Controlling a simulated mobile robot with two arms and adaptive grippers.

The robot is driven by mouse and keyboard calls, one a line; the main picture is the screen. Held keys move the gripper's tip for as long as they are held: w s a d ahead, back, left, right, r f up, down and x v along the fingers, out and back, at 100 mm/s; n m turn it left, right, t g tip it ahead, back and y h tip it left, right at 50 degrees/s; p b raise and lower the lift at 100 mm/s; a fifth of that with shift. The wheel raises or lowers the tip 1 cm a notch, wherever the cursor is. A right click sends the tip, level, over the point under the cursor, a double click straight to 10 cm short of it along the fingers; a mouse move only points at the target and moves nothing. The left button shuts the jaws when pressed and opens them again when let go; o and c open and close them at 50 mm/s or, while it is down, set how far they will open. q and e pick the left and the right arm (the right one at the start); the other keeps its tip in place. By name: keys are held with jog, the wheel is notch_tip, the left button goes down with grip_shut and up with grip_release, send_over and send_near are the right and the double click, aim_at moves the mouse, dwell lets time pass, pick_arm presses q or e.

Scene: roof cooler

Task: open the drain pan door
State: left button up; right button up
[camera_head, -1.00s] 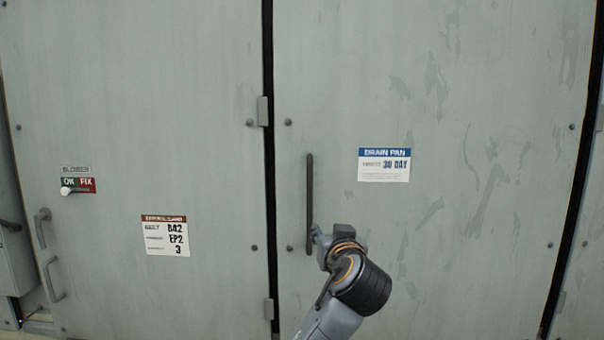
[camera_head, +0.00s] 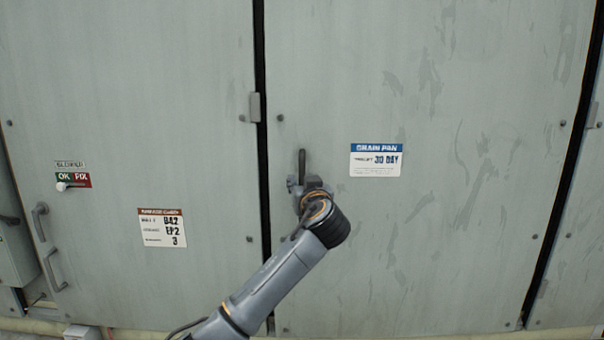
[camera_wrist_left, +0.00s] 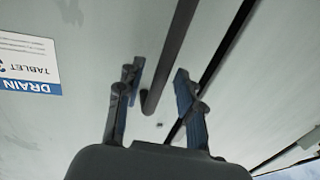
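The drain pan door (camera_head: 440,230) is a large grey panel with a blue-and-white DRAIN PAN label (camera_head: 376,160). It looks shut, level with its neighbour. Its dark vertical bar handle (camera_head: 302,160) is near its left edge; only the upper end shows in the head view, the rest is behind my gripper. My left gripper (camera_head: 299,187) is at the handle. In the left wrist view, its two fingers (camera_wrist_left: 158,88) are open and spread, with the lower visible end of the handle (camera_wrist_left: 172,55) in the gap between them. Contact is not visible. My right gripper is not in view.
A dark seam (camera_head: 262,150) with a hinge (camera_head: 255,107) parts this door from the left panel (camera_head: 150,120). That panel has an OK/FIX switch (camera_head: 70,181), a label (camera_head: 162,228) and curved handles (camera_head: 40,220). A pale floor-level edge (camera_head: 390,334) runs along the bottom.

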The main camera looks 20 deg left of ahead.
pick_arm(q)
jog(key=shift+w+a, duration=0.3)
jog(key=shift+w, duration=0.2)
grip_shut()
jog(key=shift+f, duration=0.1)
